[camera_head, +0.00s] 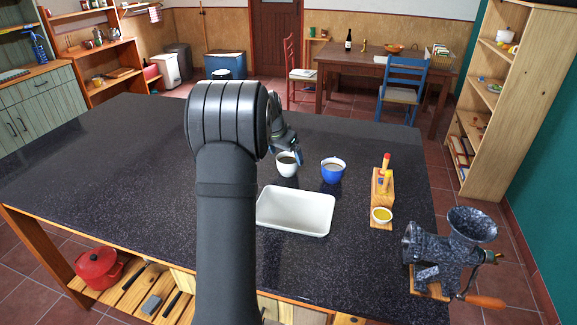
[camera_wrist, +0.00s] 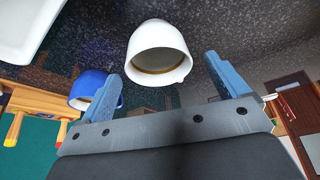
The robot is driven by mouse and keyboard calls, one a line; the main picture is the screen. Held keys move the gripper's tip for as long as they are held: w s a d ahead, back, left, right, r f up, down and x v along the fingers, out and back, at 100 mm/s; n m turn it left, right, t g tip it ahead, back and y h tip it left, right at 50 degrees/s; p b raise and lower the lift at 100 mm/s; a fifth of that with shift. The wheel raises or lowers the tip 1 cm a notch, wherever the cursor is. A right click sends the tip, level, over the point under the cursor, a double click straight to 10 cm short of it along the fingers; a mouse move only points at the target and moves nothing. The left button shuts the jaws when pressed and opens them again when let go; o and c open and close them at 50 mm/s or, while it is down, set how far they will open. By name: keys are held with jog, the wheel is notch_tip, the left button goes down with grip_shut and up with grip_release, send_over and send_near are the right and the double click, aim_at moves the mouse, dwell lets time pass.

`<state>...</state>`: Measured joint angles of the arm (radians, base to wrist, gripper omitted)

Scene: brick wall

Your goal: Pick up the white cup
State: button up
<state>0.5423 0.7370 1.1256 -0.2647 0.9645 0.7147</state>
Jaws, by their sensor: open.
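The white cup (camera_head: 287,168) stands on the dark speckled counter, with dark liquid showing inside it. My gripper (camera_head: 290,148) is just behind and above the cup in the head view, partly hidden by my arm. In the wrist view its two blue fingers are spread wide (camera_wrist: 163,66), with the cup lying ahead and between their tips. The jaws are open and empty; I cannot tell whether a finger touches the cup.
A blue cup (camera_head: 333,175) stands close to the right of the white one. A white tray (camera_head: 262,213) lies in front. The counter's left side is clear.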

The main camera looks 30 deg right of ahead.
aim_at(289, 160)
jog(key=x, duration=0.4)
jog(key=shift+d+f, duration=0.2)
jog(key=c, duration=1.1)
jog(key=shift+r, duration=0.1)
